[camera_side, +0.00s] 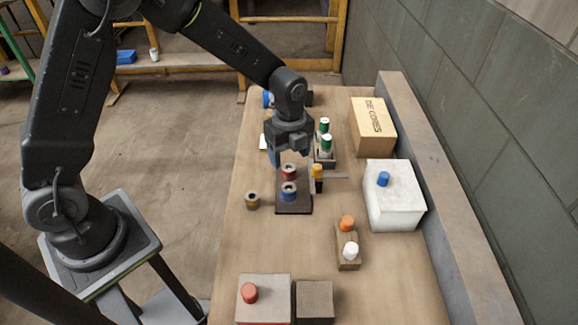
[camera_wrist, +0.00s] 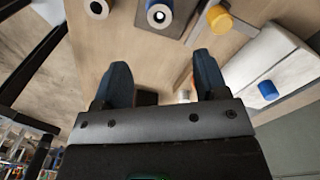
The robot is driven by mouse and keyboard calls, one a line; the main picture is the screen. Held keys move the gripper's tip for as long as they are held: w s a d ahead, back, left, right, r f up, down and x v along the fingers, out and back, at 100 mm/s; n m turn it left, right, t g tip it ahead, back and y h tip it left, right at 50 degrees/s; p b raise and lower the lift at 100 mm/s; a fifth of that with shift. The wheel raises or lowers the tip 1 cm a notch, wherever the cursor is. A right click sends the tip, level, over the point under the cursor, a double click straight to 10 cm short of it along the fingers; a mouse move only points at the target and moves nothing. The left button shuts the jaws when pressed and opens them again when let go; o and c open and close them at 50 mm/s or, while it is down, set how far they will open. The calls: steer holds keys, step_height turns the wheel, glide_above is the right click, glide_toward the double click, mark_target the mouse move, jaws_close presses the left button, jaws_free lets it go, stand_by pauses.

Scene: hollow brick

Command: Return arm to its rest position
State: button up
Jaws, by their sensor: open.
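My gripper (camera_side: 291,156) hangs over the far half of the workbench (camera_side: 235,235), just behind a dark stand. In the wrist view my gripper (camera_wrist: 160,75) shows two blue-tipped fingers spread apart with nothing held between them. The dark stand (camera_side: 294,209) carries a red hollow piece (camera_side: 289,170) and a blue hollow piece (camera_side: 289,195). In the side view the gripper is close to the red piece; I cannot tell the exact height gap. My arm is bent and reaches out over the bench.
A yellow cylinder (camera_side: 317,171) and green cylinders (camera_side: 326,143) stand close right of the gripper. A wooden box (camera_side: 375,135), a white box (camera_side: 393,205) and a block with orange and white cylinders (camera_side: 348,262) are farther right. A brown ring (camera_side: 252,201) stands left.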

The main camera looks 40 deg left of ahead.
steer(key=shift+r, duration=0.5)
steer(key=shift+r, duration=0.1)
steer(key=s+a+r+n+t, duration=0.1)
steer(key=s+r+n, duration=0.35)
steer(key=r, duration=0.25)
steer(key=s+a+r+n+t, duration=0.2)
steer(key=s+r+n, duration=0.25)
steer(key=r, duration=0.25)
steer(key=s+a+r+n+t, duration=0.1)
steer(key=s+r+n, duration=0.1)
steer(key=s+n, duration=0.4)
steer(key=s+a+r+n+t, duration=0.1)
steer(key=s+r+n, duration=0.1)
steer(key=s+n, duration=0.4)
steer(key=shift+s+r+t, duration=0.2)
steer(key=shift+r+t, duration=0.1)
steer(key=shift+r, duration=0.05)
